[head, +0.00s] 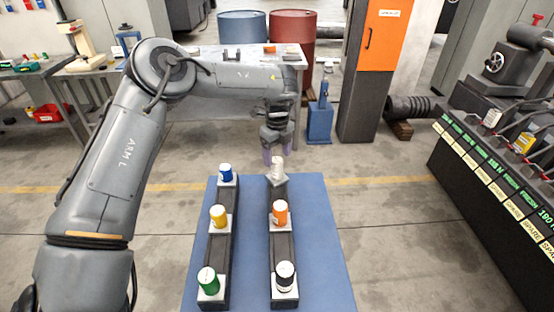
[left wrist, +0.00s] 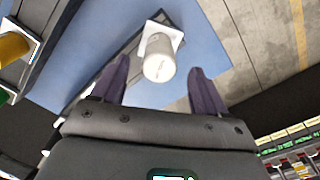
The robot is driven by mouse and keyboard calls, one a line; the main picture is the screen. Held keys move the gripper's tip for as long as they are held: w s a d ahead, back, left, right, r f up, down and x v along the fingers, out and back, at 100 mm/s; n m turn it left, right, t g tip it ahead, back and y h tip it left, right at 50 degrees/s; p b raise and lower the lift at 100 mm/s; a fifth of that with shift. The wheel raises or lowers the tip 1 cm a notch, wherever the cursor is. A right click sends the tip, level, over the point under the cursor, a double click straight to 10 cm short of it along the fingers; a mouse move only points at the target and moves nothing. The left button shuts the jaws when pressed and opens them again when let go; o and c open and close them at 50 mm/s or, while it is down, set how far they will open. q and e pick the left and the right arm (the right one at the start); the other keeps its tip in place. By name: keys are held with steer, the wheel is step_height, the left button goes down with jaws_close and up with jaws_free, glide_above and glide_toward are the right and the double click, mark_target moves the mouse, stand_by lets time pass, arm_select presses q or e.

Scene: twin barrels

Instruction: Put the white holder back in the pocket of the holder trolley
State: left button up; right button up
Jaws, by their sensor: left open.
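The white holder (head: 277,168) is at the far end of the right-hand row on the blue holder trolley (head: 330,240). In the left wrist view the white holder (left wrist: 159,66) shows on a white square pocket plate (left wrist: 160,30) and looks slightly tilted in the head view. How deep it sits in the pocket is hidden. My left gripper (head: 274,154) is just above it, pointing down. Its purple fingers are open, one on each side of the holder, with gaps visible in the wrist view. My right gripper is not in view.
An orange holder (head: 280,212) and a black-and-white one (head: 285,275) stand nearer in the same row. Blue (head: 225,172), yellow (head: 218,215) and green (head: 208,280) holders fill the left row. A machine with a labelled rack (head: 490,190) is at the right.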

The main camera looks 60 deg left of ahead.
arm_select(q)
step_height(320, 180, up, 7)
steer(key=shift+r+p, duration=0.1)
steer(key=shift+p, duration=0.55)
